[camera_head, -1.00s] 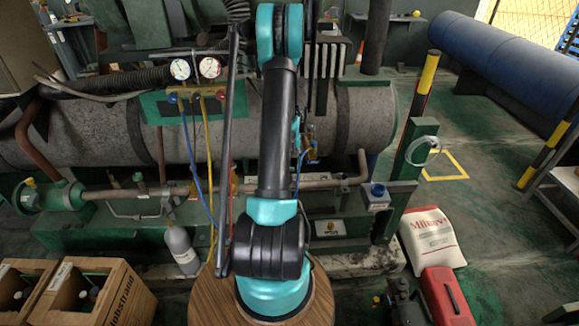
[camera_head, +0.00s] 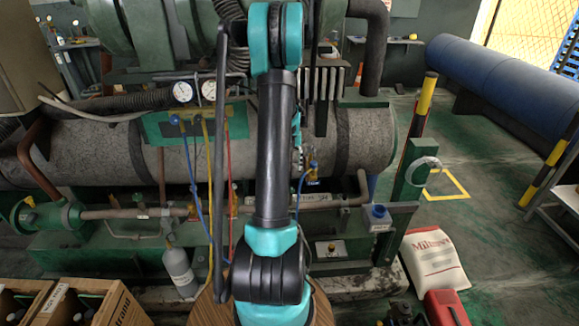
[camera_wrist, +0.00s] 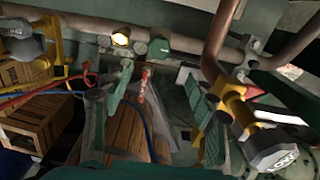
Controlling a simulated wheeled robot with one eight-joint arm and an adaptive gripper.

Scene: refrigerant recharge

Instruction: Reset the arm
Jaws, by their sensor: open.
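My arm rises through the middle of the head view, and its far end is mostly hidden behind its own links. In the wrist view my gripper (camera_wrist: 158,98) is open, its two green ribbed fingers set well apart with nothing held between them. A blue and a red hose (camera_wrist: 45,93) run behind the left finger. A copper pipe (camera_wrist: 217,42) and a yellow valve body with a grey cap (camera_wrist: 272,150) show beside and beyond the right finger. Whether a finger touches anything, I cannot tell.
A gauge manifold (camera_head: 196,94) with blue, yellow and red hoses is in front of the grey insulated tank (camera_head: 362,137). A grey bottle (camera_head: 180,268), wooden crates (camera_head: 82,305), a white bag (camera_head: 434,262) and a red case (camera_head: 446,308) stand low down. Floor at right is partly clear.

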